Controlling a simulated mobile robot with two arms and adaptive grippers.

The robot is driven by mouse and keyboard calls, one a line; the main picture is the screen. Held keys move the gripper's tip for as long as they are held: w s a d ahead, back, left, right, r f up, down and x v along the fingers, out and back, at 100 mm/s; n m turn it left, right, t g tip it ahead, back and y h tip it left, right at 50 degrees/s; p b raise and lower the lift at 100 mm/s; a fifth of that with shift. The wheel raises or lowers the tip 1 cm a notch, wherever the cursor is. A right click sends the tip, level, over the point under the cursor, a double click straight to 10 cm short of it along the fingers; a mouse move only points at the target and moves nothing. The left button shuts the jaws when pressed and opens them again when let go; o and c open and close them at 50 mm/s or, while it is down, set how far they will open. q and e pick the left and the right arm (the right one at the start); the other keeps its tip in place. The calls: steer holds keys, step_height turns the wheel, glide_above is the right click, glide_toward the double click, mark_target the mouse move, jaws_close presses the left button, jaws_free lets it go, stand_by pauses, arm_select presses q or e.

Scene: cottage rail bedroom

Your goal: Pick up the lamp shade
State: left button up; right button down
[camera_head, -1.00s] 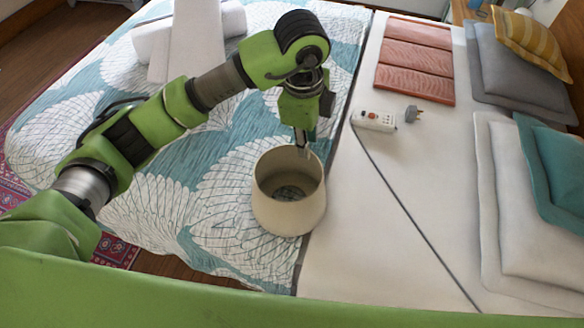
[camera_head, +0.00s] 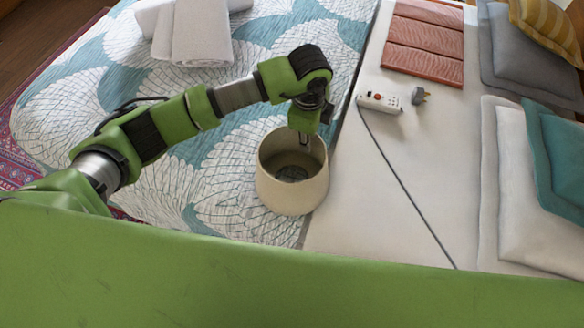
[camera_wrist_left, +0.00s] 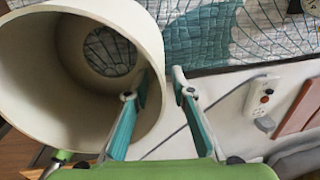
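The lamp shade (camera_head: 292,186) is a cream, open-topped drum with a darker inside. It stands on the patterned bedspread near the border with the white sheet. It fills the upper left of the left wrist view (camera_wrist_left: 40,105), where bedspread shows through a round opening at its far end. My left gripper (camera_head: 305,141) is at the shade's far right rim, pointing down. In the left wrist view my left gripper (camera_wrist_left: 160,72) has its fingers apart. One finger is over the shade's inside and the other outside the wall, with gaps visible. My right gripper is not in view.
A white power strip (camera_head: 380,102) with a grey plug (camera_head: 419,96) and a dark cord lies to the right. Bedspread left of the shade is clear.

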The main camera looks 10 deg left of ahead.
arm_select(q)
steer(key=shift+w+f, duration=0.2)
steer(key=shift+f, duration=0.95)
jaws_close()
